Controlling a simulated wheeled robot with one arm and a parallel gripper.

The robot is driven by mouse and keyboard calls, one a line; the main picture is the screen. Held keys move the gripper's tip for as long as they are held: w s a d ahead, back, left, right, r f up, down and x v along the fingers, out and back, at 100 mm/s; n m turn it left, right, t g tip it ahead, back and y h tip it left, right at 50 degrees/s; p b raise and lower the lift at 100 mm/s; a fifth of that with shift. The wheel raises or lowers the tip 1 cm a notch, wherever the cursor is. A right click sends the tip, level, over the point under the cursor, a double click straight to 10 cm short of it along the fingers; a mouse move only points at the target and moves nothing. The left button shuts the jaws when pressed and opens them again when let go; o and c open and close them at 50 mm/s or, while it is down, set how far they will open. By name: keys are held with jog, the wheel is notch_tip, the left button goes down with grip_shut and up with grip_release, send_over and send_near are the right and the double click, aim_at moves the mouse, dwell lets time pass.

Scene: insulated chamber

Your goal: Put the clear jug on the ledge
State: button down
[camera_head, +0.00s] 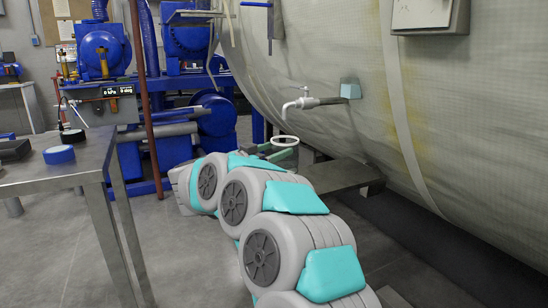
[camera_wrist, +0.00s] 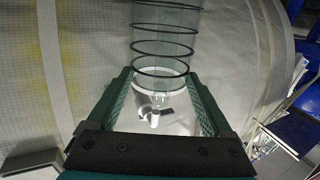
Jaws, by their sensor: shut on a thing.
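The clear jug (camera_wrist: 166,40) is a see-through cylinder with several dark rings in the wrist view. It lies between the two green fingers of my gripper (camera_wrist: 158,77), which is shut on it. A white ring and a small white fitting show near its close end; I cannot tell whether they belong to the jug. In the head view my gripper (camera_head: 277,152) is small and partly hidden beyond my arm, and the jug is hard to make out there. A flat grey slab (camera_head: 340,177) juts out below the tank; I cannot tell if it is the ledge.
A large pale wrapped tank (camera_head: 320,60) fills the right, with a white tap (camera_head: 300,103) sticking out above my gripper. Blue machinery (camera_head: 185,110) stands behind. Floor at lower left is clear.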

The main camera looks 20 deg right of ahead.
jog(key=shift+f, duration=0.8)
jog(key=shift+f, duration=0.15)
grip_release()
jog(key=shift+f, duration=0.1)
jog(key=v, duration=1.2)
jog(key=shift+r, duration=0.25)
